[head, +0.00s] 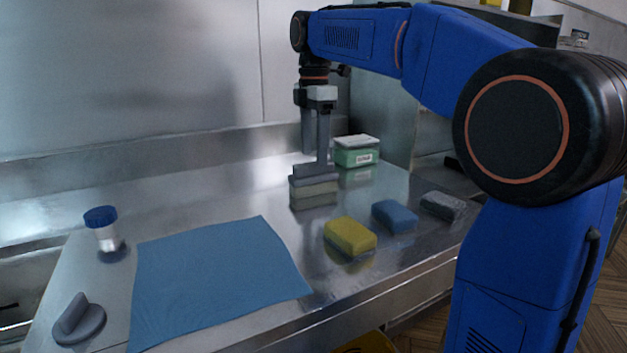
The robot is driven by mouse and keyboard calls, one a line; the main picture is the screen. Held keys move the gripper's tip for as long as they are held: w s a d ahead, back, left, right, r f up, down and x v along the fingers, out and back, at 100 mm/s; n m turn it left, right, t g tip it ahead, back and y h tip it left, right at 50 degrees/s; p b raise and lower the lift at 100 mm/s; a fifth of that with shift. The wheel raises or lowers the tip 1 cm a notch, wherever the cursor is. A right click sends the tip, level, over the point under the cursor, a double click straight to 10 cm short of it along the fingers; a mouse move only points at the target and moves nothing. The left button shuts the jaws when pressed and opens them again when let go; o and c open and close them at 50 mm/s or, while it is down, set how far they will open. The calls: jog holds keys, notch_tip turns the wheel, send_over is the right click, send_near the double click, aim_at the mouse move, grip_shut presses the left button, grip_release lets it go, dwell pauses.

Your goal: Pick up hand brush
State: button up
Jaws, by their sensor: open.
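The hand brush (314,190), a block with a grey top and pale beige lower part, stands on the steel counter near the back, left of the green and white box. My gripper (315,158) points straight down over it with its two grey fingers apart. The nearer finger reaches down to the brush's grey top. The farther finger is partly hidden behind it, so I cannot tell whether the fingers straddle the brush's grip or touch it.
A green and white box (357,151) stands right of the brush. Yellow (350,236), blue (394,216) and grey (443,205) sponge-like blocks lie in front. A blue cloth (215,280), a blue-capped jar (104,232) and a grey knobbed disc (79,323) are left.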

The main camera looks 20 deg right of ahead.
aim_at(314, 163)
jog(key=shift+f, duration=2.6)
jog(key=shift+c, duration=0.6)
jog(key=c, duration=1.1)
notch_tip(314, 163, up, 10)
jog(key=shift+r, duration=0.1)
